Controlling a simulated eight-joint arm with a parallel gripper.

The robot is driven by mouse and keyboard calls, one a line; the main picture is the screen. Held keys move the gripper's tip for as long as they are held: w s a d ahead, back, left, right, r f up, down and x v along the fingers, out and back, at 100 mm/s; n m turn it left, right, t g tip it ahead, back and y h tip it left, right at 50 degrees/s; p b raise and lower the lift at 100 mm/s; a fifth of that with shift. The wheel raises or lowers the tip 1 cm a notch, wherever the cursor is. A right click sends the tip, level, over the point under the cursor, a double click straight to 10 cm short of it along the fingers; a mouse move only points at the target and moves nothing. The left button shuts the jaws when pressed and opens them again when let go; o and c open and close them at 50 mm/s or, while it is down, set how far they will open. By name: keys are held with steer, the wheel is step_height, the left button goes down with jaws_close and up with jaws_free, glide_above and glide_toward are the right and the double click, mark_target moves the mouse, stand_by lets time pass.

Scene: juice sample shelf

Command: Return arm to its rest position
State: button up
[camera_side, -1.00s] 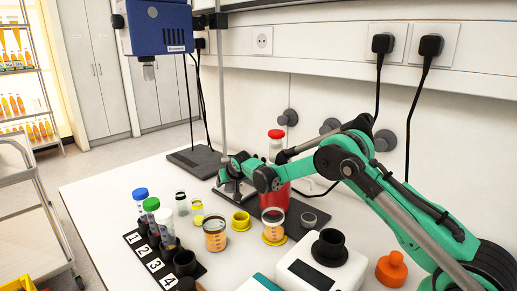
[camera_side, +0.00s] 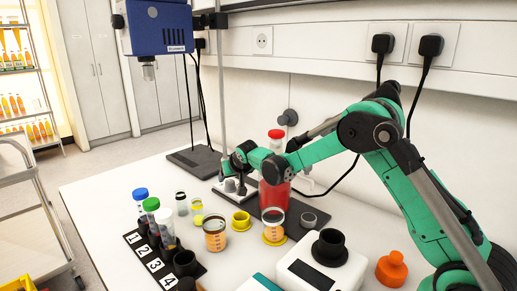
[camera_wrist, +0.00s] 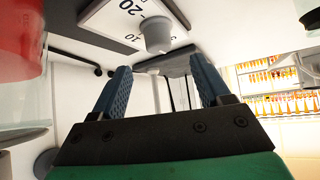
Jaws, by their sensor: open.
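My gripper (camera_side: 227,168) is at the far side of the white table, beside the base of the upright metal stand and left of a red bottle (camera_side: 275,190). My green arm reaches to it from the right, with its elbow raised high near the wall. In the wrist view my gripper (camera_wrist: 160,65) shows two blue ridged fingers spread apart with nothing between them. A grey knob (camera_wrist: 158,35) on a white panel with printed numbers shows beyond the fingertips. The red bottle (camera_wrist: 20,40) is close at the left edge there.
A numbered black rack (camera_side: 197,271) holds capped tubes at the front left. Cups (camera_side: 215,235), a yellow ring (camera_side: 241,221), a white device (camera_side: 318,270) and an orange flask (camera_side: 391,270) stand on the table. A blue unit (camera_side: 157,27) hangs at upper left.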

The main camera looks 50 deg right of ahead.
steer(key=s+a+r+n+y, duration=0.1)
steer(key=s+a+r, duration=0.2)
steer(key=s+r, duration=0.25)
steer(key=s+a+r+n+y, duration=0.1)
steer(key=s+a+r+n, duration=0.1)
steer(key=s+a+r, duration=0.35)
steer(key=s+a+f+n+y, duration=0.1)
steer(key=s+f, duration=0.1)
steer(key=s, duration=0.5)
steer(key=s+a+f+n+g, duration=0.1)
steer(key=s+f, duration=0.1)
steer(key=s, duration=0.5)
steer(key=shift+s+a+y, duration=0.15)
steer(key=shift+a+y, duration=0.25)
